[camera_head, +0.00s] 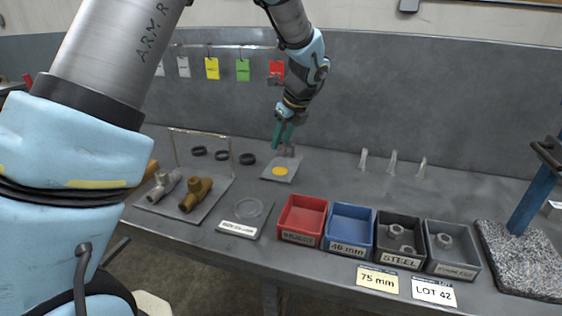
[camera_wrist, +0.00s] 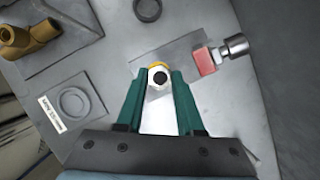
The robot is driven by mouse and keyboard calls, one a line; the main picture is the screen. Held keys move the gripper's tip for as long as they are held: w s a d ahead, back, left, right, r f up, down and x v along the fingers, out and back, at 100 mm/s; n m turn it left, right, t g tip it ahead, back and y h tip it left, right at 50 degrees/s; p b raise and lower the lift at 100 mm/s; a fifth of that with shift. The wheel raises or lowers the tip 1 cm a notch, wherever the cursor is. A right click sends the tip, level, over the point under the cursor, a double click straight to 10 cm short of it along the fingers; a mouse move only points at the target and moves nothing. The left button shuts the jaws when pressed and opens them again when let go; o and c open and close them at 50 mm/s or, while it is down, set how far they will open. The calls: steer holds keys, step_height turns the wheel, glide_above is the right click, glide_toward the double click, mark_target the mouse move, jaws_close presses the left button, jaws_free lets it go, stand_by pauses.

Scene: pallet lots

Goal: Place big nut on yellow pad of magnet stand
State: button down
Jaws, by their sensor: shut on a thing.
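The magnet stand is a grey plate (camera_head: 271,175) with a round yellow pad (camera_head: 280,171), at the back middle of the bench in the head view. My gripper (camera_head: 283,145) has green fingers pointing down over the back of this plate. In the wrist view, my gripper (camera_wrist: 160,78) is shut on the big nut (camera_wrist: 150,85), a pale metal nut with a dark hole. A sliver of the yellow pad (camera_wrist: 157,65) shows past the nut's far edge; the nut hides the rest. I cannot tell the gap between nut and pad. In the head view the nut is not clear.
A red block (camera_wrist: 205,61) with a silver cylinder (camera_wrist: 235,46) is close to the right of the fingers. Brass and steel fittings (camera_head: 195,194) lie on a plate at left. Red (camera_head: 302,218), blue (camera_head: 349,229) and grey bins stand in front. Several upright pegs (camera_head: 392,163) stand right.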

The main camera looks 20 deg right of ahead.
mark_target(278, 170)
steer(key=shift+f, duration=3.55)
steer(key=shift+f, duration=0.1)
steer(key=c, duration=0.5)
jaws_free()
steer(key=shift+c, duration=0.2)
steer(key=shift+r, duration=0.2)
steer(key=v, duration=1.1)
steer(key=shift+r+b, duration=0.3)
steer(key=shift+r, duration=0.1)
steer(key=shift+s, duration=0.15)
